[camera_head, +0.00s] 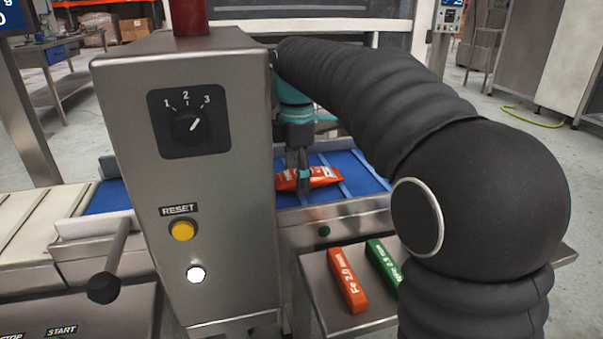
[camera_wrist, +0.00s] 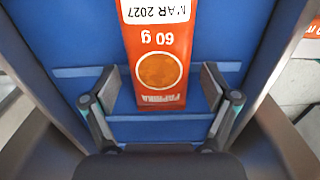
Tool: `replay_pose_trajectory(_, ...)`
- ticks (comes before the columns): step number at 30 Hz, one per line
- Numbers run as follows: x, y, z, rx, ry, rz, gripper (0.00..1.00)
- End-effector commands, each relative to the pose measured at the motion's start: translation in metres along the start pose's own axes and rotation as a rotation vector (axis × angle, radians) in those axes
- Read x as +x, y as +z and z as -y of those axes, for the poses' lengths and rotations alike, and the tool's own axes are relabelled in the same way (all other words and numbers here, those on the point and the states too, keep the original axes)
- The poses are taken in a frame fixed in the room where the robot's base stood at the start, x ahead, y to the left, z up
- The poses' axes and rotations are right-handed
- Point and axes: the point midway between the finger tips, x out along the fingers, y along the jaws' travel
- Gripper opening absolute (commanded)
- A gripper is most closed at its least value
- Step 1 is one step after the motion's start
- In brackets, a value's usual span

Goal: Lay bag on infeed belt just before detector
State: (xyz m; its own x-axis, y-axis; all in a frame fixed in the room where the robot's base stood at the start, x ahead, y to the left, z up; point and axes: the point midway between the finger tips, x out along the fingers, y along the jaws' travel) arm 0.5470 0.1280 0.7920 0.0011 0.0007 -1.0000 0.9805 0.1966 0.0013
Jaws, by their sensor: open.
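An orange-red bag (camera_head: 318,177) lies flat on the blue infeed belt (camera_head: 355,166), to the right of the grey detector housing (camera_head: 240,110). In the wrist view the bag (camera_wrist: 158,85) shows "60 g" and "MAR 2027" print and lies between my fingers. My gripper (camera_head: 304,172) is down at the bag, its fingers spread on either side of it. In the wrist view my gripper (camera_wrist: 160,92) is open, with gaps between each finger and the bag. The bag's far end is cut off by the picture edge there.
An orange-red test piece (camera_head: 347,279) and a green one (camera_head: 383,266) lie on a small steel shelf in front of the belt. The housing carries a dial (camera_head: 187,124) and a yellow reset button (camera_head: 181,231). A black-knobbed lever (camera_head: 104,286) sticks out at the lower left.

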Motion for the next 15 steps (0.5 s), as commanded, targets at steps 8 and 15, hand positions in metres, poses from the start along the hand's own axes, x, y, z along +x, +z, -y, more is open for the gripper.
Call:
replay_pose_trajectory(8, -0.013, 0.0, 0.0, 0.0, 0.001, 0.0, 0.86)
replay_pose_trajectory(15, -0.059, 0.0, -0.001, 0.0, 0.003, 0.0, 0.86)
